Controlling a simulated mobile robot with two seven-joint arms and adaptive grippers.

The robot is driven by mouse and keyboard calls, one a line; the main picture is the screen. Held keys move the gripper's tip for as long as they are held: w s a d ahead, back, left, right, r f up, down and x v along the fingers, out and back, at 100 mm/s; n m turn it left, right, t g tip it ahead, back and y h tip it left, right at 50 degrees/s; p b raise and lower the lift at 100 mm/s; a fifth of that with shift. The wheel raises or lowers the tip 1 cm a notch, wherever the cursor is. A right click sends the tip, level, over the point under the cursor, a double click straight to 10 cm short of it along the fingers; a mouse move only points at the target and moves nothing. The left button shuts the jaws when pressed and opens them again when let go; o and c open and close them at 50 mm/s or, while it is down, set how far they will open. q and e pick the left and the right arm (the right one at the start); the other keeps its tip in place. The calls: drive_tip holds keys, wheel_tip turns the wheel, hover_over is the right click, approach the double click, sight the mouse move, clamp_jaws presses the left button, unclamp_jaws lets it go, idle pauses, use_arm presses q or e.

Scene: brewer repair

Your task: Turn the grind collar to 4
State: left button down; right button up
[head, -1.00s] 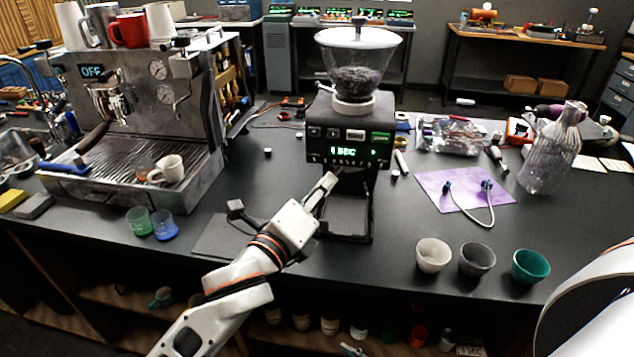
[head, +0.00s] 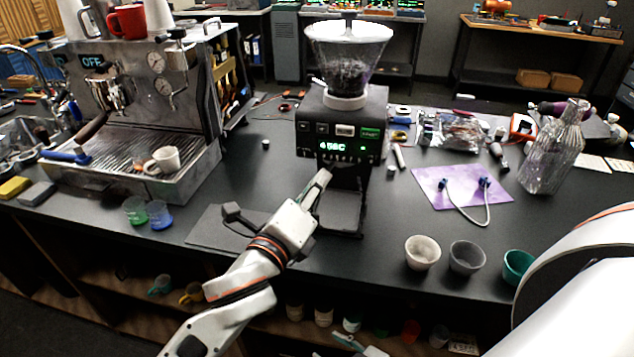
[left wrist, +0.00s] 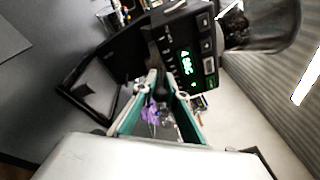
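The coffee grinder (head: 337,124) stands on the dark bench, with a clear hopper (head: 350,50) of dark beans on top. The pale grind collar (head: 346,101) is the ring between hopper and body; I cannot read its marks. The green display (head: 340,147) seems to read "4 SEC", and it also shows in the left wrist view (left wrist: 187,63). My left gripper (head: 322,180) is in front of the grinder, below the display and well below the collar. In the left wrist view its teal-padded fingers (left wrist: 163,80) are apart with nothing seen held. My right gripper is out of view.
Three small bowls (head: 466,257) stand at the front right. My right arm fills the lower right corner.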

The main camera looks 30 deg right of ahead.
use_arm(q)
drive_tip(key=c, duration=2.2)
unclamp_jaws()
drive_tip(key=shift+f, duration=0.25)
drive_tip(key=shift+a+r, duration=0.1)
drive_tip(key=shift+r, duration=0.05)
drive_tip(key=v, duration=1.2)
drive_tip(key=shift+s, duration=0.1)
drive_tip(key=w+a+f+n+t+y, duration=0.1)
drive_tip(key=w+a+f+n+y, duration=0.2)
drive_tip(key=a+f+n, duration=0.5)
drive_tip(key=w+a+f+n+t+y, duration=0.1)
drive_tip(key=w+a+f+n+y, duration=0.2)
drive_tip(key=a+f+n, duration=0.5)
drive_tip(key=s+a+f+n+y, duration=0.2)
drive_tip(key=s+a+f+n, duration=0.2)
drive_tip(key=f, duration=0.4)
drive_tip(key=s+a+f+n+g+y, duration=0.1)
drive_tip(key=s+a+f+n+y, duration=0.1)
drive_tip(key=s+a+f+n, duration=0.2)
drive_tip(key=s+a+f+n+g+y, duration=0.1)
drive_tip(key=s+a+f+n, duration=0.4)
drive_tip(key=a+f, duration=0.6)
drive_tip(key=shift+a+f+n+y, duration=0.4)
drive_tip(key=shift+a+n, duration=0.2)
drive_tip(key=shift+n, duration=0.4)
